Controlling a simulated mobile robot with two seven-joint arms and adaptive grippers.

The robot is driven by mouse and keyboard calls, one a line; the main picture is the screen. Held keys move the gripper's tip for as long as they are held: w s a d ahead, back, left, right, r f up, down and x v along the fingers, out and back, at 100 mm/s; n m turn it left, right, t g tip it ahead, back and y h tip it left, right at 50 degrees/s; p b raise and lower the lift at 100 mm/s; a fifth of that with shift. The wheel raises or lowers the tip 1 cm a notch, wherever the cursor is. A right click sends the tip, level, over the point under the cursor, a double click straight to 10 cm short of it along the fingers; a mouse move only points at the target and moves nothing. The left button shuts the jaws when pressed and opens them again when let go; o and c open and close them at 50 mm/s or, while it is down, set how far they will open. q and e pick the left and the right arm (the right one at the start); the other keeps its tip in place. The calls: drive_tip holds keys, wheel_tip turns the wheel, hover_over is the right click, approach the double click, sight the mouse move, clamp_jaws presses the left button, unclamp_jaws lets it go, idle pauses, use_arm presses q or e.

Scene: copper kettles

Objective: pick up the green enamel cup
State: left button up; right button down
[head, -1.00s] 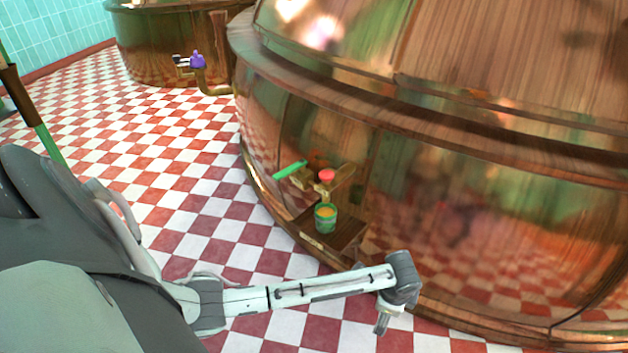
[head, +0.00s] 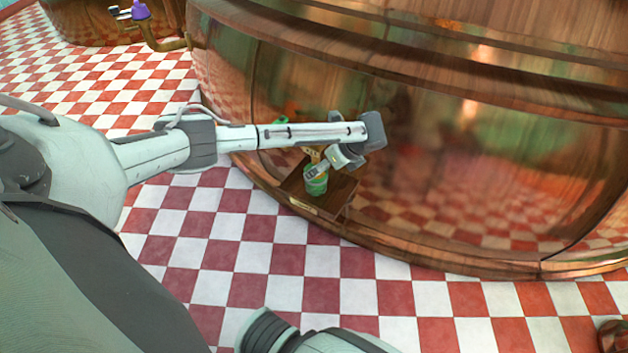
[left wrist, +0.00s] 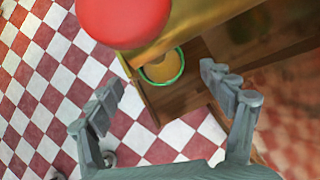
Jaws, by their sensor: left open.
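The green enamel cup (head: 316,185) stands on a small wooden shelf (head: 341,193) at the foot of the big copper kettle. In the left wrist view the cup's green rim (left wrist: 180,72) shows around a tan inside, with its upper part hidden by a brass tap (left wrist: 190,32). My left gripper (head: 320,170) hangs just above the cup in the head view and covers part of it. In the left wrist view my left gripper (left wrist: 163,84) is open and empty, its fingers apart on either side of the picture, the cup beyond them. My right gripper is not in view.
A red knob (left wrist: 122,18) on the tap sits close to the left gripper's camera. The copper kettle (head: 440,150) rises right behind the shelf. A purple-knobbed tap (head: 141,10) is far off at upper left.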

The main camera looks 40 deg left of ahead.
sight(315, 180)
use_arm(q)
drive_tip(key=b+x, duration=0.1)
drive_tip(key=x, duration=0.4)
drive_tip(key=shift+f, duration=0.2)
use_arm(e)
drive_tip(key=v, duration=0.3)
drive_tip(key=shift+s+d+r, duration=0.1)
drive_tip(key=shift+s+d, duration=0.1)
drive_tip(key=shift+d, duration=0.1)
use_arm(q)
drive_tip(key=shift+c, duration=0.4)
drive_tip(key=c, duration=1.7)
drive_tip(key=shift+r, duration=0.1)
